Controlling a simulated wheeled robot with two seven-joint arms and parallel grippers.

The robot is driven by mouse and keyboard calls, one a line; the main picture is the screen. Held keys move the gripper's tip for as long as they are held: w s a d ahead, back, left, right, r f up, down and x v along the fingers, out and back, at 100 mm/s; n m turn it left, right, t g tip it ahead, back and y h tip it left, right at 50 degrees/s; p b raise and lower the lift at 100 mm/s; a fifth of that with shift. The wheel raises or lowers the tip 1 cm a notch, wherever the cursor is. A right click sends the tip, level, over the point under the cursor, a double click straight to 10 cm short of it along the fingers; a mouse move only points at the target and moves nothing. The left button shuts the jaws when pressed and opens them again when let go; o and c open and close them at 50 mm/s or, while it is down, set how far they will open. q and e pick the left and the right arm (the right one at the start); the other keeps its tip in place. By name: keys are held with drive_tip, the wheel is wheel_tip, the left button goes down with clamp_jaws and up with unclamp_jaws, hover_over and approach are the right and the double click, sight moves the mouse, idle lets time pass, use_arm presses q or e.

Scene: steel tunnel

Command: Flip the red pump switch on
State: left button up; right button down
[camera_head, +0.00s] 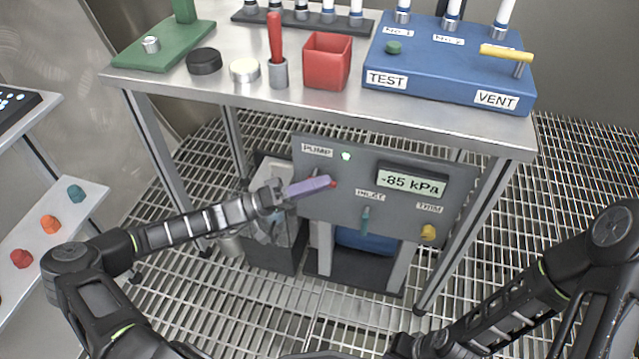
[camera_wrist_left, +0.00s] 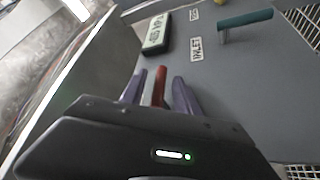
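The pump switch shows as a small red tip (camera_head: 333,184) under the PUMP label on the grey panel (camera_head: 460,190). My left gripper (camera_head: 312,187) has purple fingers and reaches the panel at this switch, hiding most of it. In the left wrist view the red switch lever (camera_wrist_left: 160,84) stands between the two fingers of my left gripper (camera_wrist_left: 159,92). The fingers are apart, one on each side of the lever; I cannot tell whether they touch it. The display (camera_head: 411,183) reads -85 kPa. My right gripper's fingers are not visible.
A teal INLET lever (camera_head: 365,219) and a yellow TRIM knob (camera_head: 428,232) sit on the same panel. The steel table (camera_head: 330,105) overhangs it, carrying a red box (camera_head: 327,61) and a blue valve block (camera_head: 450,65). Table legs flank the panel; the grating in front is open.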

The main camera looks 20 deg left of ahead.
use_arm(q)
drive_tip(key=v, duration=0.7)
drive_tip(key=shift+a+p, duration=0.3)
drive_tip(key=shift+p, duration=0.15)
drive_tip(key=shift+s+f, duration=0.15)
